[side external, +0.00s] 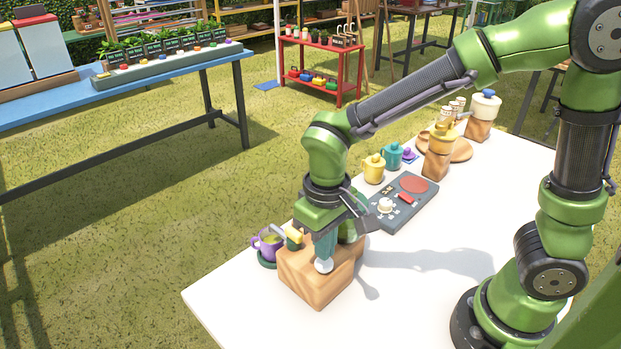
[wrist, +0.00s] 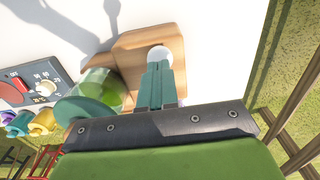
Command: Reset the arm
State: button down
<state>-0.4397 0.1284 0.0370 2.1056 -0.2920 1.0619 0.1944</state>
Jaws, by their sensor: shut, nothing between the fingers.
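My gripper (side external: 324,262) points down over a wooden block (side external: 297,277) at the front of the white table (side external: 440,262). Its teal fingers (wrist: 160,88) are shut together with nothing between them. A round white piece (wrist: 160,53) shows at the fingertips over the wood; I cannot tell whether it belongs to the fingers. In the wrist view the wooden block (wrist: 140,45) lies under the fingertips. A green see-through vessel (wrist: 101,88) with a teal disc stands beside the fingers; my wrist mostly hides it in the side view.
A purple cup (side external: 268,244) on a green saucer is left of the block. A dark control panel (side external: 404,201) with a white knob and red pad lies behind. Yellow (side external: 373,169) and teal (side external: 392,156) pots and wooden stands are farther back.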

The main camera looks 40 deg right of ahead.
dwell(0.8)
notch_tip(320, 180, up, 6)
dwell(0.6)
jog(key=shift+w, duration=0.1)
jog(key=shift+s+f, duration=0.25)
jog(key=shift+f, duration=0.05)
jog(key=s+d+r+m+t+y, duration=0.1)
jog(key=s+d+r+m+t, duration=0.1)
jog(key=d, duration=0.4)
jog(key=s+d+r+m+t+y, duration=0.1)
jog(key=s+d+r+m+t, duration=0.1)
jog(key=d+r+t, duration=0.3)
jog(key=shift+s+d, duration=0.4)
jog(key=shift+s, duration=0.25)
